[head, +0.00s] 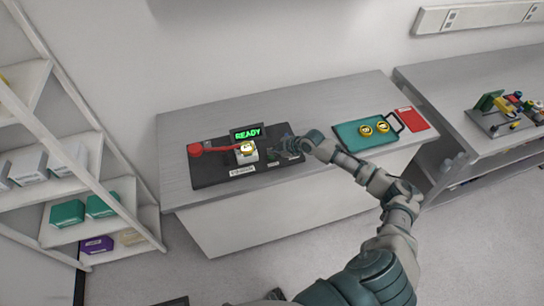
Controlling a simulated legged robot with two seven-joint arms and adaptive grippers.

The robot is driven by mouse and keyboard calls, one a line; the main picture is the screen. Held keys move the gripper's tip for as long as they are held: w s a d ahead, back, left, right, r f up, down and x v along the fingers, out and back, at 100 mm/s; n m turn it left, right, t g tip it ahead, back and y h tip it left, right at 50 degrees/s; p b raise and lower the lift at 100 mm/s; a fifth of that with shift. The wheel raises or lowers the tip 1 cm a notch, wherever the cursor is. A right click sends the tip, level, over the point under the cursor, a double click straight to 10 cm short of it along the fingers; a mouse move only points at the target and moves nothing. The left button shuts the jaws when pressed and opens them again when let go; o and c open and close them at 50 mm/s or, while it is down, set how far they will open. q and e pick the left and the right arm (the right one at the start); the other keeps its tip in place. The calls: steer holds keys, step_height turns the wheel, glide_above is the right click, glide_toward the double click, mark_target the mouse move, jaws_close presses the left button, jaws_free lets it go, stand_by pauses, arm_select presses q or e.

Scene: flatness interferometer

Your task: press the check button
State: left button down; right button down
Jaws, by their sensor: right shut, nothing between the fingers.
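The interferometer (215,176) is a black base plate on the grey bench. A small display (246,134) at its back reads READY in green. A red lever with a round red knob (195,150) lies along its left side. A white block with a yellow-gold piece on top (246,151) sits mid-plate. My right gripper (286,143) is shut and empty, over the right part of the plate. The check button cannot be made out; the gripper and its shadowy surroundings cover that area. Whether the fingers touch anything is too small to tell. My left gripper is not in view.
A teal tray (349,138) with two gold round pieces (374,128) stands to the right of my gripper, beside a red card (412,119). A shelf rack (75,185) is at the left. A second bench (450,100) at the right holds coloured parts.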

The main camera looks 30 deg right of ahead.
steer(key=shift+a+r, duration=0.1)
steer(key=shift+a, duration=0.25)
steer(key=shift+d+f, duration=0.2)
steer(key=shift+a+f, duration=0.1)
steer(key=shift+f, duration=0.1)
stand_by(0.3)
steer(key=shift+f, duration=0.45)
stand_by(0.6)
stand_by(0.3)
steer(key=shift+r+p, duration=0.5)
steer(key=shift+r, duration=0.4)
steer(key=shift+r, duration=0.1)
